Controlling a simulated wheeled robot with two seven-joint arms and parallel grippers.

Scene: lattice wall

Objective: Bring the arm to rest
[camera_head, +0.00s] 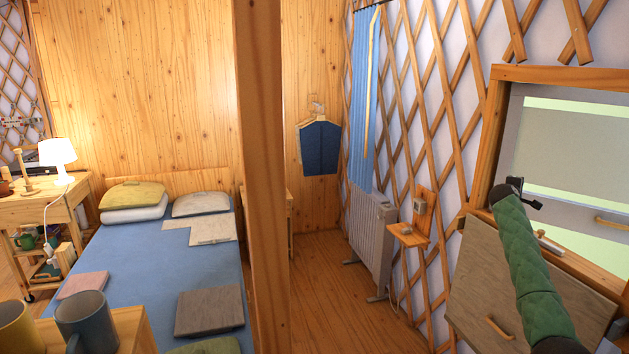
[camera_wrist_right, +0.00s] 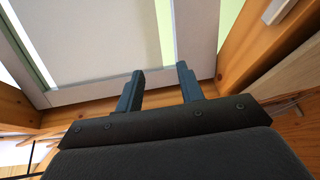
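My right arm, in a green quilted sleeve, reaches up from the bottom right of the head view. Its small black gripper (camera_head: 518,190) is in front of the lower left corner of the wooden window frame (camera_head: 494,130). In the right wrist view the two dark fingers of the right gripper (camera_wrist_right: 160,82) stand apart with nothing between them. They point toward the pale window panel (camera_wrist_right: 100,45) and its wooden frame; I cannot tell whether they touch it. My left gripper is in neither view.
A wooden flap with a handle (camera_head: 500,328) hangs below the window, beside my right arm. A lattice wall with a small shelf (camera_head: 408,236) and a white radiator (camera_head: 372,238) is to the left. A wooden post (camera_head: 262,150) stands mid-view. Two mugs (camera_head: 88,318) are at the lower left.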

